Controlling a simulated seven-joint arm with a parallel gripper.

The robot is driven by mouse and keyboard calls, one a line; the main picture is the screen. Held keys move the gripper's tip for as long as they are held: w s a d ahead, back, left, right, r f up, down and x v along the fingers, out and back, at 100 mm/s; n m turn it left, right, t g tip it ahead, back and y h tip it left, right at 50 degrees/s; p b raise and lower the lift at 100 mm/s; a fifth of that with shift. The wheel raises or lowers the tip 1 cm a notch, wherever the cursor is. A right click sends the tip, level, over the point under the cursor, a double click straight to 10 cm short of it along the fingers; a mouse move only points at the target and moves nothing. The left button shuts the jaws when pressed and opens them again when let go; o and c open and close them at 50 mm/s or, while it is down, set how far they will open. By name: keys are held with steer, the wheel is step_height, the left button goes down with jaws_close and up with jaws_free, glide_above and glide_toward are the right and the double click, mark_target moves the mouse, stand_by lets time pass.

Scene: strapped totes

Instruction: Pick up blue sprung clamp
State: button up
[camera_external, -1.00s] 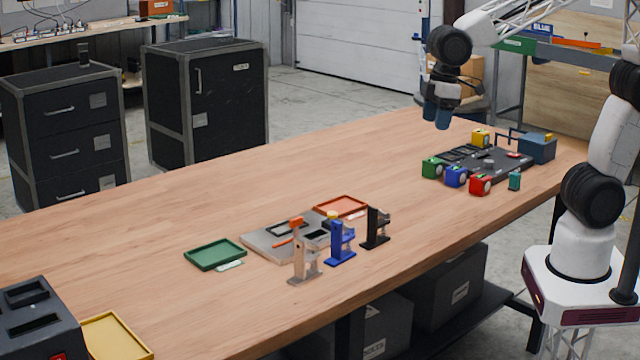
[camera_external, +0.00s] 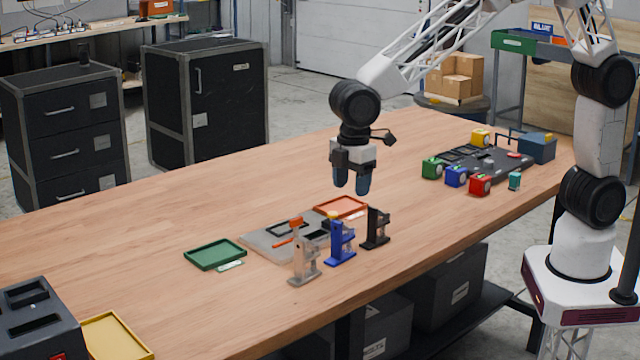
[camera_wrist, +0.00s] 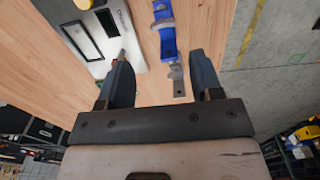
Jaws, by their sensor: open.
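The blue sprung clamp (camera_external: 340,244) stands upright on the wooden table, between a grey clamp (camera_external: 304,261) and a black clamp (camera_external: 375,229). In the wrist view the blue clamp (camera_wrist: 168,42) lies ahead, between the lines of my two fingers, with its grey jaw parts toward me. My gripper (camera_external: 352,190) is open and empty, pointing down above the table, higher than the blue clamp. Its fingers also show in the wrist view (camera_wrist: 165,78).
A grey plate (camera_external: 262,243) lies beside the clamps, with an orange tray (camera_external: 341,205) and a green tray (camera_external: 215,254) near it. Coloured boxes surround a dark board (camera_external: 487,162) at the right. Table between is clear.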

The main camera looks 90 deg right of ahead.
steer(key=shift+n, duration=0.5)
steer(key=w+a+f, duration=0.1)
steer(key=a, duration=0.1)
steer(key=w+a+f, duration=0.1)
steer(key=f, duration=0.1)
steer(key=shift+w+a+f, duration=0.2)
steer(key=shift+w+a, duration=0.15)
steer(key=shift+w, duration=0.05)
steer(key=shift+f, duration=0.1)
steer(key=shift+f, duration=1.2)
steer(key=shift+f, duration=0.1)
glide_above(337, 258)
steer(key=d, duration=0.1)
steer(key=shift+f, duration=2.5)
jaws_close()
